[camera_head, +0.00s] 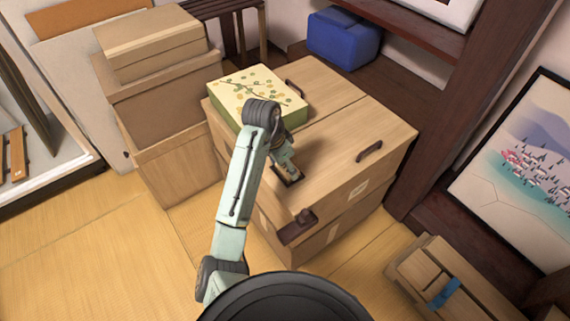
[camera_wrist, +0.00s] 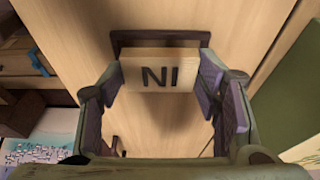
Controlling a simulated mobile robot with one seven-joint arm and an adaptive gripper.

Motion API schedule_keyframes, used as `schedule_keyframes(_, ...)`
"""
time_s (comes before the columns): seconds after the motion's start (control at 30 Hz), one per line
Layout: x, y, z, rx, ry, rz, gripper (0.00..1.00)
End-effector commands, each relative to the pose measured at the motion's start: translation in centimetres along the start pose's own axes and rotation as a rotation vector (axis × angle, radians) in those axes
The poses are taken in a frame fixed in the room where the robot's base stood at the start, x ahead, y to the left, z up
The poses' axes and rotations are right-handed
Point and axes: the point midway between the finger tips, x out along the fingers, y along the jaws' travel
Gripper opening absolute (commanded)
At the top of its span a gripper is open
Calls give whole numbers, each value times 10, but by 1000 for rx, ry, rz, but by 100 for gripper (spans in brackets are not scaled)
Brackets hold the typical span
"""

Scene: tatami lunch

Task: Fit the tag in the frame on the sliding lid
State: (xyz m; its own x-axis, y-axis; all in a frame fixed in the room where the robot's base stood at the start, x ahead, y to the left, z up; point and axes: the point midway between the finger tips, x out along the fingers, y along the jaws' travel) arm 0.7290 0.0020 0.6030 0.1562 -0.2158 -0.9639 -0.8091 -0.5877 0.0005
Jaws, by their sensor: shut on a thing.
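My gripper (camera_head: 289,172) is low over the near part of the sliding lid (camera_head: 335,150) of a large wooden box. In the wrist view, my gripper (camera_wrist: 160,76) is shut on a pale wooden tag (camera_wrist: 158,80) marked "NI", one finger at each side. The dark frame (camera_wrist: 160,37) shows just beyond the tag, its far bar and upper corners visible. The tag and fingers hide the rest of it. I cannot tell whether the tag is seated in the frame or held just above it. In the head view the gripper mostly covers the frame.
A green patterned box (camera_head: 258,92) stands on the lid behind my arm. A dark handle (camera_head: 369,151) is on the right of the lid, and a dark brown block (camera_head: 298,227) is at the near edge. Cardboard boxes (camera_head: 165,95) stand at left.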

Motion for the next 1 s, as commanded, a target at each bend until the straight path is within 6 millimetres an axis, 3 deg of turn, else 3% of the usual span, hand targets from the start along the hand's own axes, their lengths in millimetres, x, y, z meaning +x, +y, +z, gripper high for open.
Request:
schedule_keyframes(0.83, 7, 0, 2, -1, 0, 0, 39)
schedule_keyframes(0.87, 7, 0, 2, -1, 0, 0, 59)
schedule_keyframes(1.0, 7, 0, 2, -1, -1, 0, 68)
